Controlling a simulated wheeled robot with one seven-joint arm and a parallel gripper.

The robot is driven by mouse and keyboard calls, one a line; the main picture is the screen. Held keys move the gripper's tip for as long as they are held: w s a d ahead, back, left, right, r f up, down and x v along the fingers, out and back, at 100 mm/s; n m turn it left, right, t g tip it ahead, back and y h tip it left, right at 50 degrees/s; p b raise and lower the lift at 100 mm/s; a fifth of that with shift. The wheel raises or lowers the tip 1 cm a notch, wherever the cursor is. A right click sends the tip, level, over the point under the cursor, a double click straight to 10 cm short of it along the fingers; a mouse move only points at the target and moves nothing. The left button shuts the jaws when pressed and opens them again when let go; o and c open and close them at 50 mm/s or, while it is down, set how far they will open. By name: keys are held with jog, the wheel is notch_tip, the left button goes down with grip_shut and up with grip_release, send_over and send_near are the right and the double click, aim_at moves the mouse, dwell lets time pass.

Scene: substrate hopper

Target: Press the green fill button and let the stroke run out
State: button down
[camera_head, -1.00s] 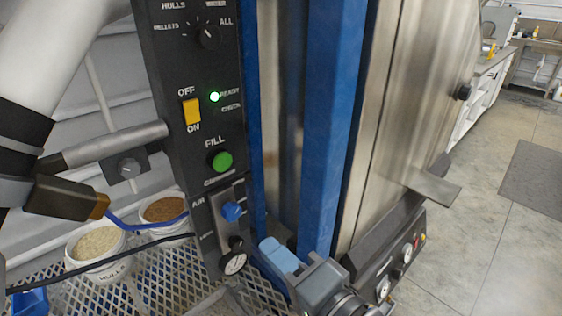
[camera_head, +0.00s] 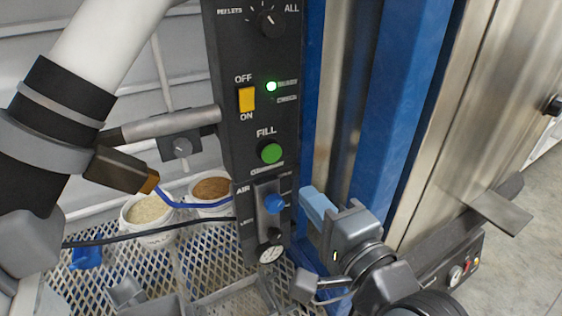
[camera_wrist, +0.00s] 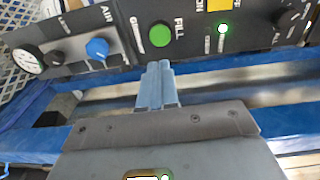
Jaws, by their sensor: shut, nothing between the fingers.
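The green FILL button (camera_head: 270,153) is a round knob on the black control panel (camera_head: 232,180), below the yellow OFF/ON switch. It also shows in the wrist view (camera_wrist: 159,34). My gripper (camera_head: 312,200) has light blue fingers, closed together and empty. In the head view it is to the right of and below the button, apart from it. In the wrist view the fingertips (camera_wrist: 158,66) point toward the panel, just short of the button's image, with a gap between. The ready lamp (camera_head: 271,86) glows green.
A yellow switch (camera_head: 247,99), a selector dial (camera_head: 268,20), a blue air knob (camera_head: 273,203) and a gauge (camera_head: 270,253) share the panel. Blue posts (camera_head: 400,110) stand to the right. White buckets (camera_head: 150,222) stand on the mesh shelf at left.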

aim_at(273, 156)
jog(key=p+x, duration=0.1)
jog(key=x, duration=1)
jog(key=shift+w+a+r, duration=0.1)
jog(key=shift+w+a, duration=0.05)
jog(key=shift+w, duration=0.1)
jog(key=shift+w, duration=0.1)
